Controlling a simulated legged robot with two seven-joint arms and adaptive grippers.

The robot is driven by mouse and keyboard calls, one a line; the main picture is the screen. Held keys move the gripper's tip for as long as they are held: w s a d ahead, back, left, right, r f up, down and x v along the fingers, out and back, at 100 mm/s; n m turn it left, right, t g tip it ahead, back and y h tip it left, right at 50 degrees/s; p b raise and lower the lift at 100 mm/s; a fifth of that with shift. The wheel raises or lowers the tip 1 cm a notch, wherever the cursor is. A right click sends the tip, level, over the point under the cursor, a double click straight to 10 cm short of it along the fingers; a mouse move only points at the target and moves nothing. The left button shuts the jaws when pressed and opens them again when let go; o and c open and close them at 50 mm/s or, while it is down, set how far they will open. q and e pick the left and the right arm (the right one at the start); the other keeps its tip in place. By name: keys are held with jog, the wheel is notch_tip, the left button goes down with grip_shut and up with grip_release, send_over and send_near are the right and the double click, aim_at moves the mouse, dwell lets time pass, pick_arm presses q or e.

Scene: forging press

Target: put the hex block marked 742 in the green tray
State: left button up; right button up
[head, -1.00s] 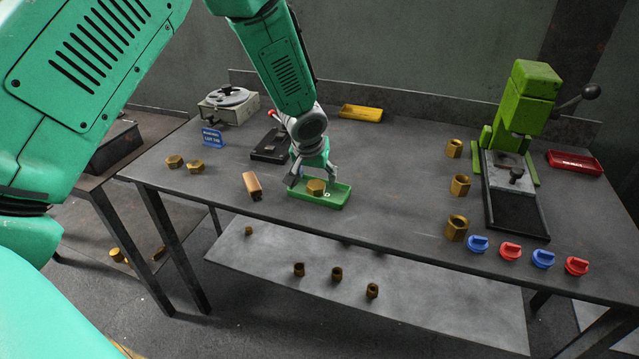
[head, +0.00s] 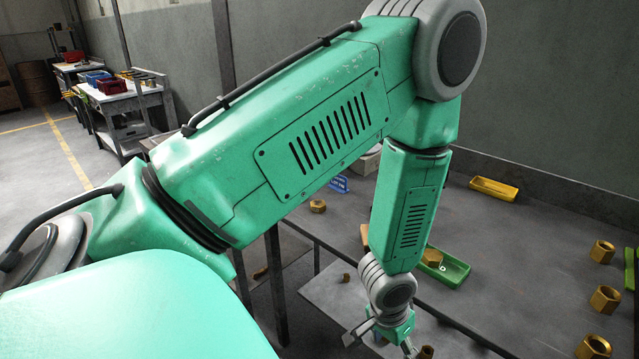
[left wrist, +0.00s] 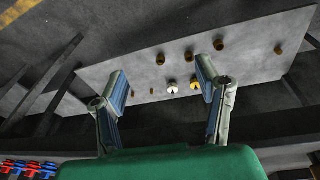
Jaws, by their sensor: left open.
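The green tray (head: 458,275) is on the tabletop in the head view, partly behind my left arm. A brass hex block (head: 432,257) is in it, near its left end and partly covered by the arm; I cannot read its marking. A small white mark shows beside it. My left gripper (head: 378,343) is open and apart from the tray, low in front of the table's edge. In the left wrist view the open fingers (left wrist: 161,76) hold nothing and point toward the lower shelf (left wrist: 240,60). My right gripper is not in view.
Several brass pieces, one with a white face (left wrist: 172,87), stand on the lower shelf. A yellow tray (head: 494,189) lies at the table's back. Several hex nuts (head: 604,299) stand at the right. Another hex piece (head: 318,206) is at the left.

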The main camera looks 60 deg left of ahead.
pick_arm(q)
jog(key=s+f+m, duration=0.1)
jog(key=s+f, duration=0.2)
jog(key=s, duration=0.6)
jog(key=s+f+m+g, duration=0.1)
jog(key=s+f, duration=0.1)
jog(key=s, duration=0.7)
jog(key=shift+s+d+f+y, duration=0.25)
jog(key=shift+s+f+y, duration=0.05)
jog(key=shift+f+y, duration=0.1)
notch_tip(320, 180, down, 6)
jog(key=b, duration=0.5)
jog(key=shift+w+b, duration=0.2)
jog(key=shift+b, duration=0.2)
